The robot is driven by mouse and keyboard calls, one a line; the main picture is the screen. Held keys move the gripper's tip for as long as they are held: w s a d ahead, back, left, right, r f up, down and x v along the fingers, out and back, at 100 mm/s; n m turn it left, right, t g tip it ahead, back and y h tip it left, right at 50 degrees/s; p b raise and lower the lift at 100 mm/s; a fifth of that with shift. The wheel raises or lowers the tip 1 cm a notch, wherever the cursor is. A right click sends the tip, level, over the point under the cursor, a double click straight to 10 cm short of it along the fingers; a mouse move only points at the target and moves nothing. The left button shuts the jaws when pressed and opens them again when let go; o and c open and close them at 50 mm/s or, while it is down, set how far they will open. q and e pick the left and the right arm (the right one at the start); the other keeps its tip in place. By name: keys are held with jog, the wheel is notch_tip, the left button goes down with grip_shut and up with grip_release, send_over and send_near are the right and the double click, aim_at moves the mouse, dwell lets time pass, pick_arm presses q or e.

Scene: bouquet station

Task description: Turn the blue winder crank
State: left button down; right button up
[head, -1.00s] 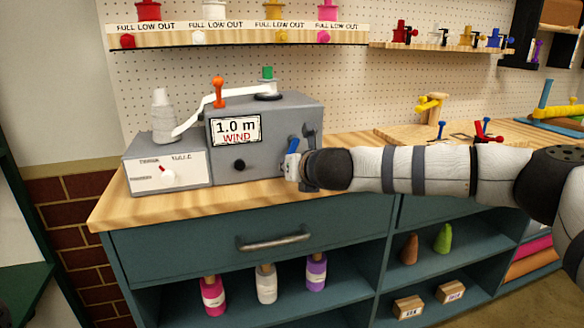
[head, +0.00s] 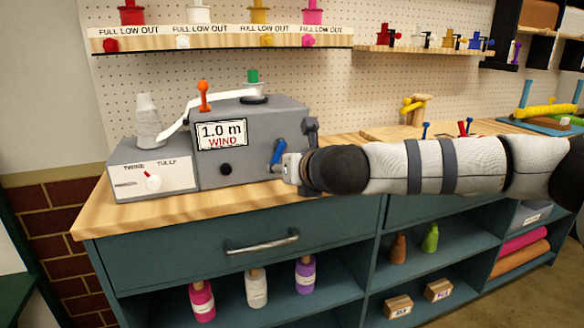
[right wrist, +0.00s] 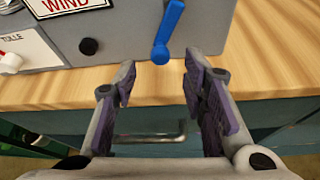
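The grey winder (head: 265,125) stands on the wooden bench top, with a sign reading "1.0 m WIND" (head: 221,133). Its blue crank (head: 278,151) is on the front face near the right side; in the right wrist view the blue crank (right wrist: 168,30) hangs with its rounded lower end just beyond the fingertips, between their lines. My right gripper (right wrist: 160,70) is open with nothing between its fingers. In the head view my right gripper (head: 289,168) is close beside the crank on its right, and contact cannot be told. My left gripper is not in view.
A black knob (head: 226,169) is on the winder front. The drawer handle (head: 262,242) sticks out below. Bench top in front is clear.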

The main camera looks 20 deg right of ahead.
jog(key=v, duration=0.5)
jog(key=shift+s, duration=0.15)
jog(key=s+a+f+n+g+y, duration=0.1)
jog(key=s+a+f+n+g, duration=0.15)
jog(key=s+f+n, duration=0.5)
jog(key=s+a+f+n+g, duration=0.2)
jog(key=s+a+f+n, duration=0.2)
jog(key=f, duration=0.7)
jog(key=s+a+f+n+g+y, duration=0.1)
jog(key=s+a+f+n+g, duration=0.15)
jog(key=s+f+n, duration=0.5)
jog(key=s+d+f+n+g, duration=0.2)
jog(key=s+f+n+g, duration=0.3)
jog(key=s+f, duration=0.65)
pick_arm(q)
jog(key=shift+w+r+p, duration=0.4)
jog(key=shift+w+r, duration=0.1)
pick_arm(e)
jog(key=s+d+n+g+h, duration=0.1)
jog(key=s+d+n+g, duration=0.1)
jog(key=s+d+n, duration=0.3)
jog(key=s+d+n+g+h, duration=0.2)
jog(key=s+d+n, duration=0.4)
jog(key=s, duration=0.8)
jog(key=shift+s+f+n, duration=0.35)
jog(key=shift+f+n, duration=0.1)
jog(key=shift+n, duration=0.15)
